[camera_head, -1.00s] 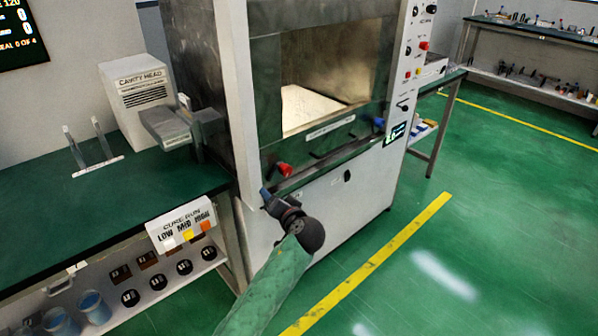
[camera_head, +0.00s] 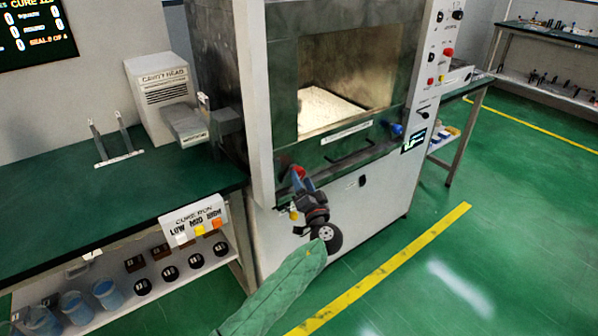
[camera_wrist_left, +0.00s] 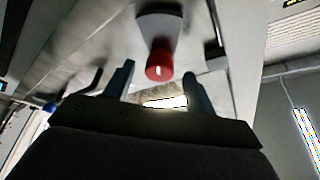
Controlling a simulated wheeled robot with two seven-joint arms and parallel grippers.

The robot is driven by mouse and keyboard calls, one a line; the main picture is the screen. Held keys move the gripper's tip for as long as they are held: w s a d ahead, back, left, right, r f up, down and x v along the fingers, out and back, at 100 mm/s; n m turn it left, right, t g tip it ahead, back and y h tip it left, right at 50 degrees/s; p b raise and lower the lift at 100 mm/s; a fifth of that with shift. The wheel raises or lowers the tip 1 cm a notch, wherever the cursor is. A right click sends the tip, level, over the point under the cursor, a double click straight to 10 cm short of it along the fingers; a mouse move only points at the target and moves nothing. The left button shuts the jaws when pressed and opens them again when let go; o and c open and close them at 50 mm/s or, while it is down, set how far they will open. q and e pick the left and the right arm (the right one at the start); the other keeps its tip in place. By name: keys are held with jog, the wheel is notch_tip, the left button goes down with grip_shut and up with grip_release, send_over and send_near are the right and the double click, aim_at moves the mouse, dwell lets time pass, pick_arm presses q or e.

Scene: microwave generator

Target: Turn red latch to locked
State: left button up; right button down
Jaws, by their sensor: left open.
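The red latch (camera_head: 299,171) sits at the lower left of the microwave generator's door front, partly covered by my gripper in the head view. My left gripper (camera_head: 302,184) is open, with its blue fingers up at the latch. In the left wrist view, the red latch knob (camera_wrist_left: 159,66) shows beyond the fingertips (camera_wrist_left: 158,78), roughly between them, with a small white mark on its face. I cannot tell whether the fingers touch it. My right gripper is not in view.
A blue latch (camera_head: 396,130) is at the door's lower right. A dark door handle (camera_head: 350,153) lies between the latches. The control panel (camera_head: 436,70) is on the right. A green bench (camera_head: 60,215) stands left; open floor lies right.

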aim_at(300, 176)
pick_arm(q)
jog(key=shift+p+x, duration=0.35)
jog(key=shift+x, duration=1.45)
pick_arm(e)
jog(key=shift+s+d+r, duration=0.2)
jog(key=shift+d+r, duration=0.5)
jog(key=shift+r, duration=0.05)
pick_arm(q)
jog(key=shift+c, duration=0.5)
jog(key=c, duration=0.9)
